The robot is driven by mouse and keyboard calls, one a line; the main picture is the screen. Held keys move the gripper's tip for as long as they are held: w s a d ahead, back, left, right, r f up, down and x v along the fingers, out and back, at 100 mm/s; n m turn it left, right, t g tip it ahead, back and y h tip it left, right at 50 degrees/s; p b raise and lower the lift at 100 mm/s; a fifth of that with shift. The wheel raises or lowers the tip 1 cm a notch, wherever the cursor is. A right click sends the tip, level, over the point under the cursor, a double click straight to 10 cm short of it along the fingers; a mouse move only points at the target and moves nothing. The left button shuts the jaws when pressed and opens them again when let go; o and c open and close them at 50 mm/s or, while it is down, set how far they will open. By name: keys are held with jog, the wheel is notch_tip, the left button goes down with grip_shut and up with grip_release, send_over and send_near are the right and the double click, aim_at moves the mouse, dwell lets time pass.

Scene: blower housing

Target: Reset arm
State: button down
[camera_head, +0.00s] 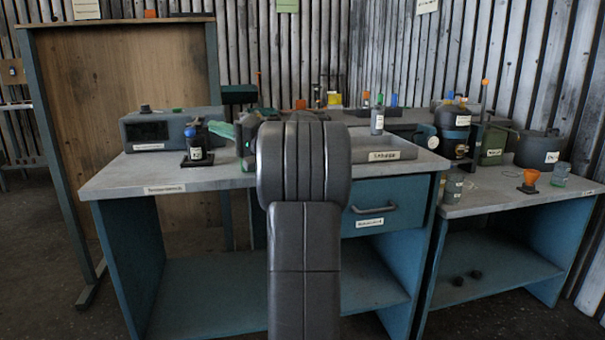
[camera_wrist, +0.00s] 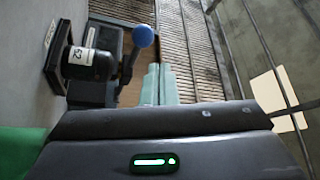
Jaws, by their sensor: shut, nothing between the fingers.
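My arm fills the middle of the head view, reaching over the workbench (camera_head: 110,180). My gripper (camera_head: 212,127) shows as pale green fingers left of my arm, above the bench top. In the wrist view the two pale green fingers (camera_wrist: 160,68) lie side by side, shut, with nothing visible between them. A small dark device with a blue knob (camera_head: 196,152) stands on the bench near the fingertips. It also shows in the wrist view, where its blue knob (camera_wrist: 142,36) appears left of the fingers, apart from them.
A grey box (camera_head: 150,132) stands at the bench's back left. A labelled grey tray (camera_head: 385,155) lies on the right, with a drawer (camera_head: 383,205) below. The bench's front left is clear.

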jog(key=shift+w+a+b, duration=0.15)
jog(key=shift+w+a, duration=0.1)
jog(key=shift+a, duration=0.7)
jog(key=shift+w+a+b, duration=0.15)
jog(key=shift+w+a, duration=0.05)
jog(key=shift+a, duration=0.75)
